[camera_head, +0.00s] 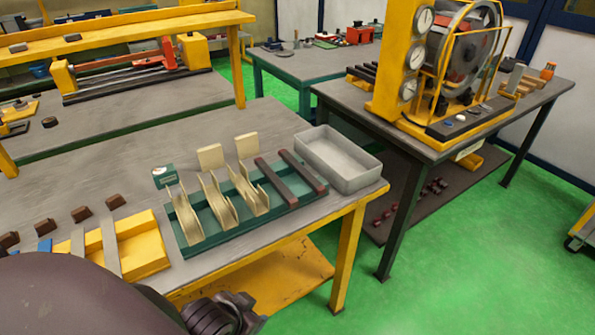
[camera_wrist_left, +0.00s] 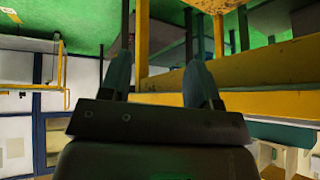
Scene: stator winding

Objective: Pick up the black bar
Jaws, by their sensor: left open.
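Two dark bars, brownish-black, lie side by side on the right part of a green tray (camera_head: 205,246) on the near workbench: the left bar (camera_head: 277,183) and the right bar (camera_head: 304,172). I cannot tell which one the task means. Cream curved pieces (camera_head: 218,200) stand in the tray to their left. My left gripper (camera_wrist_left: 158,78) shows in the left wrist view, with its two fingers apart and nothing between them. Yellow bench framing shows behind it. In the head view my left arm fills the lower left corner, and its fingertips are hidden. My right gripper is not in view.
A grey open bin (camera_head: 340,160) stands right of the bars. A yellow block holder (camera_head: 140,247) and small brown blocks (camera_head: 82,214) lie to the left. A yellow leg (camera_head: 346,262) supports the bench corner. A winding machine (camera_head: 455,60) stands on another table.

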